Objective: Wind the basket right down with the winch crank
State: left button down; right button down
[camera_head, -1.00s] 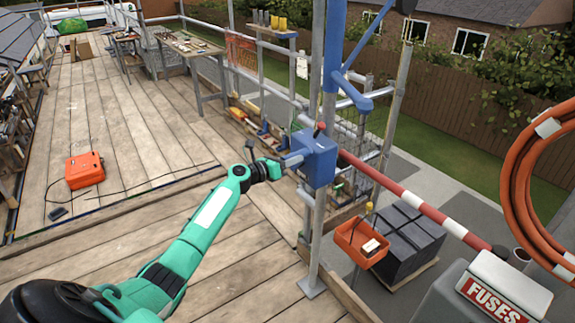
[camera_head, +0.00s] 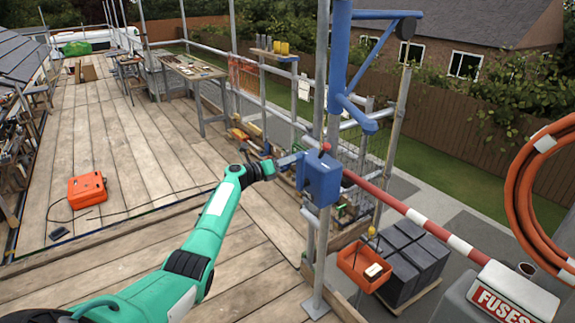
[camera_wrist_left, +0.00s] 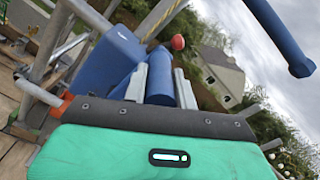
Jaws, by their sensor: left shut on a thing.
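The blue winch box (camera_head: 320,181) is fixed to a scaffold pole, with a red knob (camera_head: 325,148) on top. My left gripper (camera_head: 281,163) is at the winch's left side, shut on the blue crank handle; in the left wrist view the handle (camera_wrist_left: 160,84) lies between the two grey fingers. The blue winch box also shows there (camera_wrist_left: 107,62). The orange basket (camera_head: 352,265) hangs under a small yellow fitting (camera_head: 372,231), below the platform edge and beside the dark stack. Its clearance from the ground cannot be told. My right gripper is out of view.
A red-and-white barrier pole (camera_head: 420,219) runs right from the winch. A dark stack (camera_head: 424,250) stands on a pallet below. A fuse box (camera_head: 512,293) and orange hose (camera_head: 525,185) are at right. An orange case (camera_head: 87,190) lies on the boards, which are mostly clear.

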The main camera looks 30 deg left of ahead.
pick_arm(q)
jog(key=shift+a, duration=0.15)
jog(key=c, duration=1.1)
grip_release()
jog(key=shift+f, duration=0.1)
jog(key=shift+b+v, duration=1.55)
jog(key=shift+v, duration=5.35)
